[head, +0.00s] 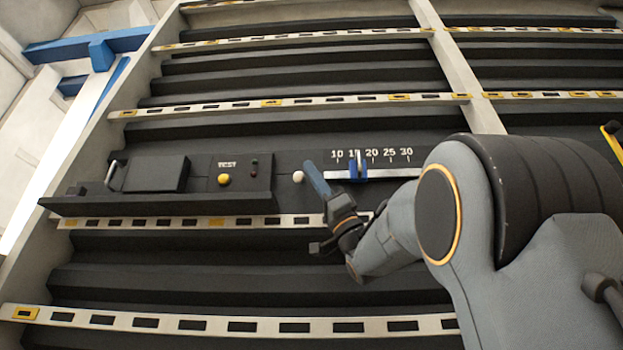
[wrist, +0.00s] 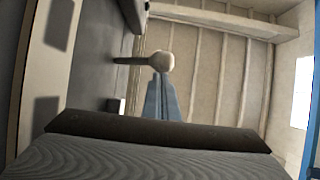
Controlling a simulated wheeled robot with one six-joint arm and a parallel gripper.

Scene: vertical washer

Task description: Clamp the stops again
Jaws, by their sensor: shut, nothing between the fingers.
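A white ball knob (head: 298,177) stands on the dark panel, left of the numbered scale. In the wrist view the knob (wrist: 161,62) sits on the end of a dark stem that sticks out from the panel. A blue slider (head: 358,169) with a pale pointer sits on a white rail, between the 15 and 20 marks. My gripper (head: 309,166) has blue fingers and is shut and empty, its tips just right of the knob in the head view. In the wrist view the fingertips (wrist: 161,78) line up with the knob; I cannot tell whether they touch it.
Slotted white rails (head: 290,327) cross the ribbed wall. A blue bracket (head: 100,50) is at upper left.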

